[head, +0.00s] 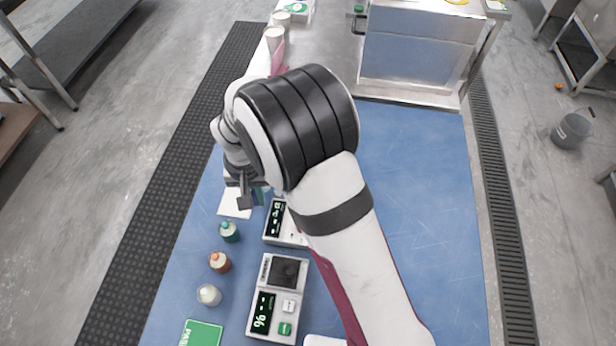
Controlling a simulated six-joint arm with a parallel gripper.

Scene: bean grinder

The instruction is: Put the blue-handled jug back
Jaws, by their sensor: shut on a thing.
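My gripper (247,195) points down over the left part of the blue mat, beside a white square pad (229,208). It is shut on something. A small blue-green piece (259,196) shows right at its fingers and looks like the handle of the blue-handled jug. The jug's body is hidden behind my wrist and arm, so I cannot tell its tilt or whether it touches the surface below.
A green card (201,334) lies in front. A steel box (415,50) stands at the back. The blue mat's (430,200) right side is clear.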

